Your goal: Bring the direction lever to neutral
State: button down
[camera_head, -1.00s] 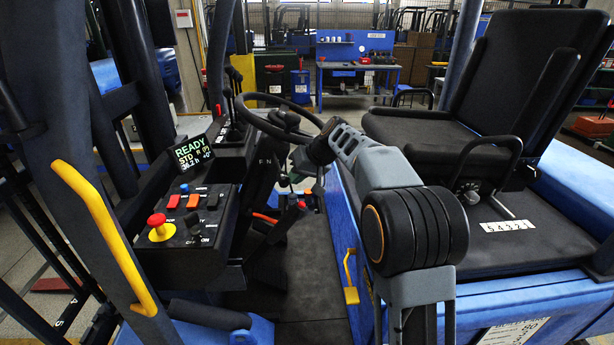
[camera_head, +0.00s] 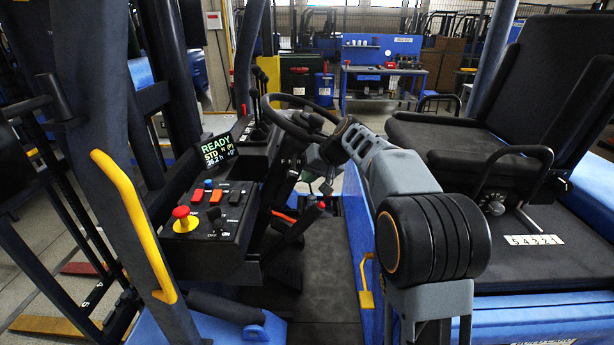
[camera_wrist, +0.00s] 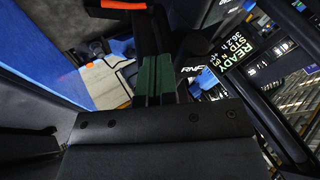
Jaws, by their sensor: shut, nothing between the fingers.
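A steering column with the letters RNF (camera_wrist: 195,70) shows in the wrist view, just right of my gripper (camera_wrist: 156,82). A dark lever-like part (camera_wrist: 196,44) stands beside these letters; I cannot tell for sure that it is the direction lever or which letter it is at. My gripper's green fingertips are shut and empty, close to this part; contact cannot be made out. The display (camera_head: 217,153) reads READY and STD, with what looks like N.
The console (camera_head: 215,230) with a red knob (camera_head: 181,212) and several switches is at left. A yellow grab handle (camera_head: 133,222) stands in front of it. The seat (camera_head: 455,150) is at right. An orange-ended handle (camera_wrist: 122,5) crosses the top of the wrist view.

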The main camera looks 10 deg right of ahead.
jog(key=s+d+r+b, duration=0.2)
jog(key=s+d+r, duration=0.2)
jog(key=d+r, duration=0.35)
jog(key=s+d+f+m+h, duration=0.2)
jog(key=s+f+m+h, duration=0.15)
jog(key=f, duration=0.55)
jog(key=s+a+f+n+h, duration=0.1)
jog(key=s+f, duration=0.1)
jog(key=s, duration=0.5)
jog(key=s+a+f+n, duration=0.1)
jog(key=s+a+f, duration=0.1)
jog(key=s, duration=0.6)
jog(key=s+a+f+n+h, duration=0.1)
jog(key=s+f, duration=0.2)
jog(key=s, duration=0.4)
jog(key=shift+s+a+f+h, duration=0.3)
jog(key=shift+a+f+h, duration=0.05)
jog(key=shift+f, duration=0.05)
jog(key=c, duration=1.8)
grip_release()
